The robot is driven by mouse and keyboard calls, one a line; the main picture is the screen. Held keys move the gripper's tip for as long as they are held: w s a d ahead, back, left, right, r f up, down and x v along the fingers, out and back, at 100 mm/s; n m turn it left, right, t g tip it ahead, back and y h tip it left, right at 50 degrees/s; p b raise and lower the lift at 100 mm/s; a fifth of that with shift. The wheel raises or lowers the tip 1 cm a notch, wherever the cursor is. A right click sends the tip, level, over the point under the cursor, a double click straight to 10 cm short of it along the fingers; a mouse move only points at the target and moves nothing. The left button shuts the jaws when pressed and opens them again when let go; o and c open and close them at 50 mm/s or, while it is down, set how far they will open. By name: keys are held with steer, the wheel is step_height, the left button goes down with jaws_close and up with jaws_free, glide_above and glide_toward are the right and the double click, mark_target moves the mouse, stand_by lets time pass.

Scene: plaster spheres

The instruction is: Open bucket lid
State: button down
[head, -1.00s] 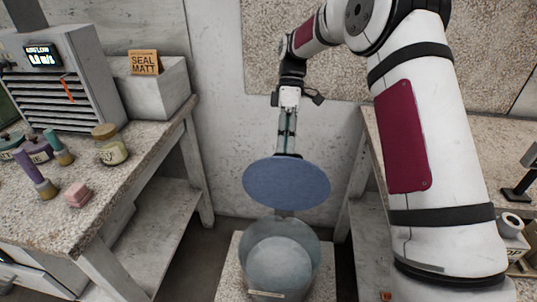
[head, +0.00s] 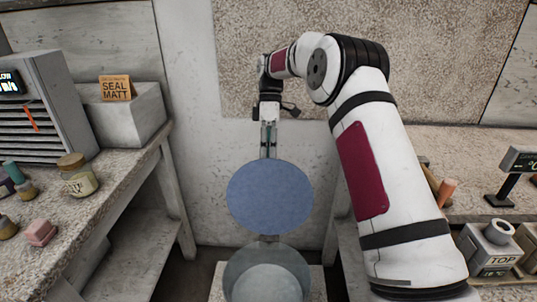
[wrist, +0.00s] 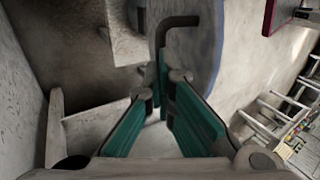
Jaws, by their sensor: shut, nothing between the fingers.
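The lid (head: 270,197) is a round blue disc in the head view, raised and tilted steeply up above the grey bucket (head: 240,285). The bucket's mouth is open below it, and a small hinge-like piece joins them. My gripper (head: 268,150) is just behind the lid's upper edge, fingers pointing down; the lid hides its tips. In the wrist view the teal fingers (wrist: 162,90) are shut with nothing held. A dark bent handle (wrist: 178,22) lies beside the fingertips, in front of the lid's blue-edged disc (wrist: 208,60). I cannot tell whether the fingers touch it.
A left bench (head: 100,210) holds jars, a pink block and a box with a "SEAL MATT" sign (head: 116,88). The bucket stands on a low support between the benches.

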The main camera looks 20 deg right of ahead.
mark_target(268, 165)
steer(key=f, duration=0.1)
steer(key=s+f, duration=0.1)
steer(key=f, duration=0.1)
steer(key=shift+a+f+g, duration=0.1)
steer(key=shift+a+g, duration=0.05)
steer(key=shift+g, duration=0.25)
steer(key=c, duration=1.7)
jaws_free()
steer(key=shift+a+f, duration=0.1)
steer(key=shift+f, duration=0.1)
steer(key=shift+r, duration=0.3)
step_height(268, 165, up, 10)
steer(key=shift+r, duration=0.1)
